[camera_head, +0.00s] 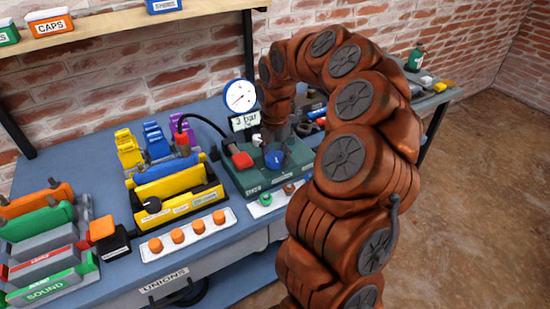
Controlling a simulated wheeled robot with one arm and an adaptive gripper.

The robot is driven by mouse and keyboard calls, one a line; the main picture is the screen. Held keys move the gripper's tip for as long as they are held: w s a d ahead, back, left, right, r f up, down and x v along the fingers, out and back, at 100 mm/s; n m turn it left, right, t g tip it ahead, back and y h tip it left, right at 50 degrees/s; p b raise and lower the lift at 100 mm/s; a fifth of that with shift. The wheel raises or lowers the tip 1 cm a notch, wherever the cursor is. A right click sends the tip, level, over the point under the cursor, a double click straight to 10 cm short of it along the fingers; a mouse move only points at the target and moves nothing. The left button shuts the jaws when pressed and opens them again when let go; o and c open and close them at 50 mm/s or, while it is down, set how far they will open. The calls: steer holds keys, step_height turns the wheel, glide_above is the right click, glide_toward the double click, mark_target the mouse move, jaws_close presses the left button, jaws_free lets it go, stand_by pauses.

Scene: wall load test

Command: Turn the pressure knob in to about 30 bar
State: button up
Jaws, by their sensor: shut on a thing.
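The green test unit (248,181) stands on the blue-grey bench. A round white gauge (239,95) with a red needle stands behind it, and the display (245,121) below reads about 3 bar. A blue round knob (275,158) with a white mark is on the unit's top. My gripper (277,140) points down over the unit, right at the far side of this blue knob. It is shut on a knob there, seemingly the pressure knob; the fingertips and their contact are small and partly hidden.
A black hose (207,120) arches from a red fitting to the unit. A yellow and black tool crate (178,190) and a white strip with orange caps (188,235) are to the left. My arm hides much of the bench's right side.

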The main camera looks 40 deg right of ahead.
steer(key=m+b, duration=0.2)
steer(key=m, duration=0.2)
steer(key=shift+f+m, duration=0.15)
steer(key=shift+m, duration=0.15)
steer(key=m+b, duration=0.2)
steer(key=m, duration=0.1)
steer(key=shift+m, duration=0.4)
steer(key=m+b, duration=0.3)
steer(key=m, duration=0.4)
steer(key=m+b, duration=0.2)
steer(key=m, duration=0.1)
steer(key=shift+m, duration=0.4)
steer(key=m+b, duration=0.1)
steer(key=m, duration=0.2)
steer(key=shift+m, duration=0.3)
steer(key=m+b, duration=0.1)
steer(key=m, duration=0.2)
steer(key=shift+m, duration=0.3)
steer(key=m, duration=0.4)
steer(key=shift+m, duration=0.3)
